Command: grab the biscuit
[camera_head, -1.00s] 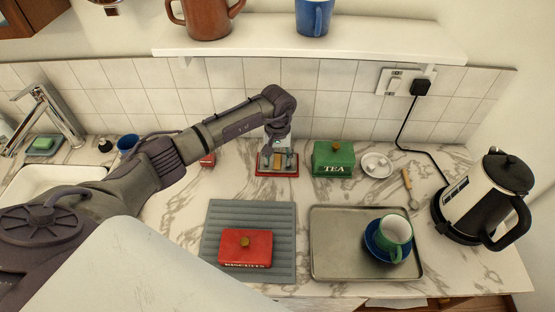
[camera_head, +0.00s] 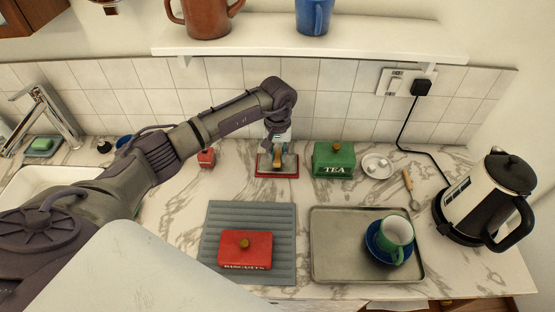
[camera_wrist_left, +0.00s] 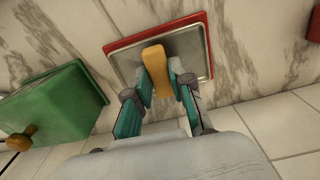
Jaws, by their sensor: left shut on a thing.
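The biscuit (camera_wrist_left: 157,70) is a tan bar seen between the fingers of my left gripper (camera_wrist_left: 161,84) in the left wrist view. The left gripper is shut on it, one finger on each side. In the head view the left gripper (camera_head: 278,158) is over the shallow red-rimmed tin (camera_head: 262,174), at the back of the counter. The tin has a metallic inside and also shows in the left wrist view (camera_wrist_left: 199,22). I cannot tell whether the biscuit still touches the tin. The red BISCUITS lid (camera_head: 246,255) lies on the grey ribbed mat. My right gripper is not in view.
A green TEA tin (camera_head: 333,165) stands right of the red-rimmed tin, with a small plate (camera_head: 377,166) beyond. A small red object (camera_head: 206,158) is on the left. A tray (camera_head: 335,262) holds a cup and saucer in front. A kettle (camera_head: 480,205) stands far right.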

